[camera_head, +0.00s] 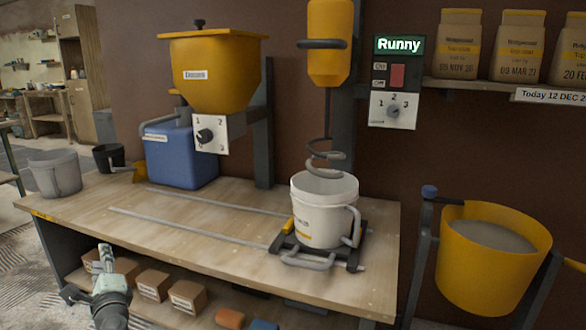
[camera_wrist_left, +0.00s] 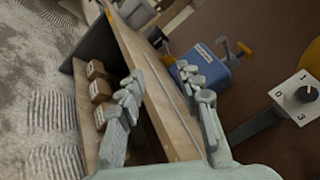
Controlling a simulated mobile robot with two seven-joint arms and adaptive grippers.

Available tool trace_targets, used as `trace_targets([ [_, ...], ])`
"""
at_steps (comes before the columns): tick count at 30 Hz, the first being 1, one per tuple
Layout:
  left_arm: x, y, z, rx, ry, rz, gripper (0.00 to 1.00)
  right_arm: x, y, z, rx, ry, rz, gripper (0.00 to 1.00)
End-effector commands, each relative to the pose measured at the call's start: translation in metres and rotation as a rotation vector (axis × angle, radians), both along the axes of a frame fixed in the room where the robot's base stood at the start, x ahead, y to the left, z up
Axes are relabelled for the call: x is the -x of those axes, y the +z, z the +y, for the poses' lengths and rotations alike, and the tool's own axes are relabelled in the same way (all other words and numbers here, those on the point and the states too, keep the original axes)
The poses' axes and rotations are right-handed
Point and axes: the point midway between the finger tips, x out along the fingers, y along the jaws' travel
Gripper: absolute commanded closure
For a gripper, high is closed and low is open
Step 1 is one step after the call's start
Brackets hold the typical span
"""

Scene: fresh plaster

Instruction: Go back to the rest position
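My left gripper (camera_head: 104,264) is low at the left of the head view, in front of the workbench's (camera_head: 130,220) left front edge. In the left wrist view the left gripper's (camera_wrist_left: 162,85) two pale green fingers stand well apart with nothing between them, so it is open and empty. My right gripper does not show in either view.
On the bench are a white bucket (camera_head: 325,212) in a black carriage under a spiral mixer (camera_head: 326,160), a blue container (camera_head: 182,155) and a grey bucket (camera_head: 55,174). Boxes (camera_head: 187,297) lie on the lower shelf. A yellow tub (camera_head: 490,270) stands at right. The sign (camera_head: 399,45) reads "Runny".

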Motion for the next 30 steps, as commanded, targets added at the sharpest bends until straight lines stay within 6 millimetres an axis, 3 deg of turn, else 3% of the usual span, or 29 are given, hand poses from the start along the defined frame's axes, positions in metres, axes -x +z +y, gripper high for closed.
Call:
trace_targets([
  [1, 0.015, -0.029, -0.004, 0.079, 0.004, 0.027, 0.64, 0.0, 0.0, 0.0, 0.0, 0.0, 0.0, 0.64],
  [8, 0.089, -0.112, 0.01, 0.432, 0.115, 0.084, 0.64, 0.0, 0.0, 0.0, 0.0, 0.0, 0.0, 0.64],
  [12, 0.153, -0.167, 0.011, 0.684, 0.226, 0.13, 0.64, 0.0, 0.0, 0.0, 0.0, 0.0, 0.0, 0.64],
  [15, 0.197, -0.196, 0.007, 0.844, 0.31, 0.157, 0.64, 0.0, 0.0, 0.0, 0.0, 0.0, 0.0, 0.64],
  [21, 0.27, -0.233, -0.006, 1.075, 0.458, 0.203, 0.64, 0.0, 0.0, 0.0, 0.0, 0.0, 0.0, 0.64],
  [27, 0.333, -0.254, -0.024, 1.256, 0.599, 0.244, 0.64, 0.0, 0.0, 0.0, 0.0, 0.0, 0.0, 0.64],
  [28, 0.342, -0.256, -0.027, 1.281, 0.621, 0.251, 0.64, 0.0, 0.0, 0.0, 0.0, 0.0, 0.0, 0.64],
  [30, 0.343, -0.268, -0.054, 1.344, 0.637, 0.244, 0.64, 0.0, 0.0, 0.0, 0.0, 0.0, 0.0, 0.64],
])
